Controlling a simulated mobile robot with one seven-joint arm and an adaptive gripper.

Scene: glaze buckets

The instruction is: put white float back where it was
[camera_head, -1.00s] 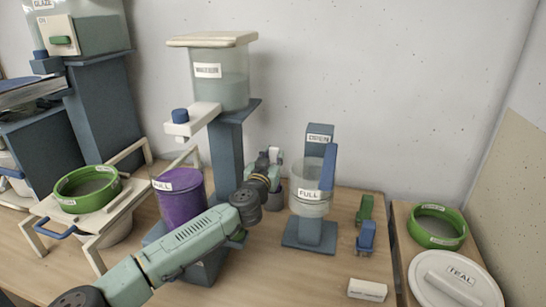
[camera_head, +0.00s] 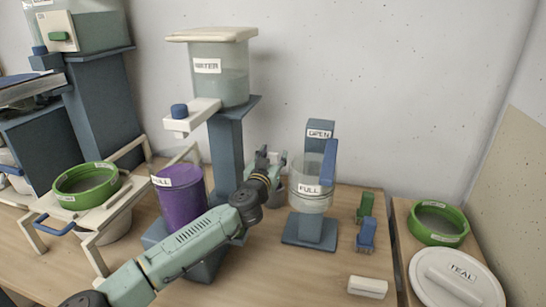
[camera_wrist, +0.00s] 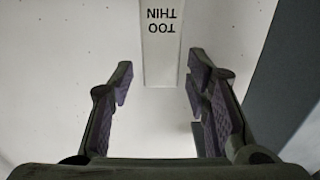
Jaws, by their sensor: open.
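My gripper (camera_head: 270,158) is open, between the water tank's blue column and the clear vessel marked FULL. In the wrist view its two purple-padded fingers (camera_wrist: 160,88) stand wide apart. A pale strip (camera_wrist: 168,62) with the upside-down words TOO THIN shows at the top, its lower end near fingertip level. Neither finger visibly touches it. I cannot tell whether this strip is part of the white float. A small white block (camera_head: 367,287) lies at the table's front right; I cannot tell whether it is the float.
A purple bucket (camera_head: 180,200) stands left of my forearm. The clear vessel (camera_head: 311,185) on a blue stand is close on the right. The water tank (camera_head: 221,82) rises behind. Green rings, a TEAL lid (camera_head: 455,280) and green and blue clips (camera_head: 366,235) lie around.

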